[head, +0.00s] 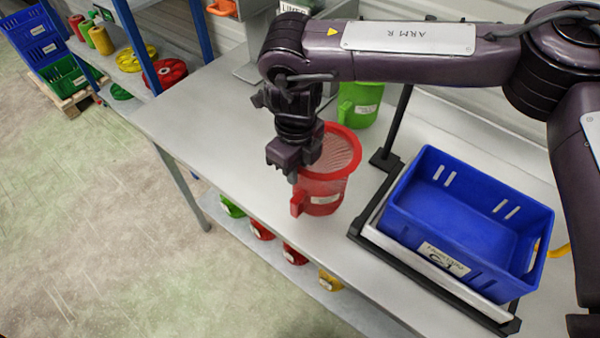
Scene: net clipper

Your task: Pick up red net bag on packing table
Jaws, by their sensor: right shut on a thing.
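The red net bag (336,187) stands at the front edge of the packing table (205,105). It looks like a red tub with a wide rim, a pale mesh-like top, a white label and a handle-like tab at its left. My right gripper (293,178) points down at the left side of its rim and is shut on it. The fingertips are small and partly hidden against the red. I cannot tell whether the bag's base touches the table. My left gripper is not in view.
A green tub (358,104) stands just behind the red one. A blue crate (455,218) sits on a black-framed stand at the right. A thin black post (398,122) rises between them. The table's left part is clear. A lower shelf holds several coloured items.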

